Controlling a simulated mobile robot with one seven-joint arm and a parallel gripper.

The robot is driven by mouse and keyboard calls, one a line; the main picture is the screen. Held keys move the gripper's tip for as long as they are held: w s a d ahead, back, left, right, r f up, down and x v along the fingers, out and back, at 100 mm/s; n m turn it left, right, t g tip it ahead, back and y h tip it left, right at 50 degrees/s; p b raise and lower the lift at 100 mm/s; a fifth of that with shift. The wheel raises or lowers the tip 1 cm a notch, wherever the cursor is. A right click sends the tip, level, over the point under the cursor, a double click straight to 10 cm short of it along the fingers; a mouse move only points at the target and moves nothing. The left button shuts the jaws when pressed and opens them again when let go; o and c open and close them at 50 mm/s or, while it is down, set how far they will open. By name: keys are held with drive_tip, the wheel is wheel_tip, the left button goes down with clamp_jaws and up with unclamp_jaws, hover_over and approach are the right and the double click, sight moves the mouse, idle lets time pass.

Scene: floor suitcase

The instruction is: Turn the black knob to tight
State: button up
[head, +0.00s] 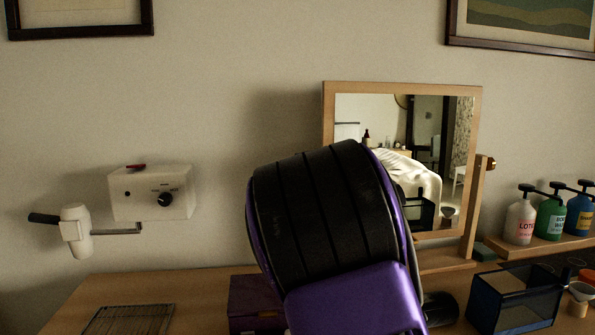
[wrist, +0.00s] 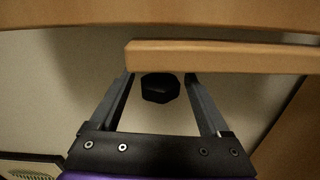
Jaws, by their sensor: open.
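In the wrist view a black faceted knob (wrist: 160,88) sits between the two fingers of my gripper (wrist: 158,76), close to a light wooden bar (wrist: 220,55). My gripper is open, with a gap showing between the knob and each finger. I cannot read any marking on the knob. In the head view a wood-framed mirror (head: 402,87) stands on the table, and my black and purple arm covers its lower left side. My gripper and this knob do not show in the head view.
A white wall box (head: 127,195) with a black dial (head: 164,199) and a hair dryer (head: 75,231) is at left. A wire rack (head: 128,320) lies on the wooden table. A dark clear box (head: 515,300) and pump bottles (head: 551,215) are at right.

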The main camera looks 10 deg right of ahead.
clamp_jaws()
idle(0.5)
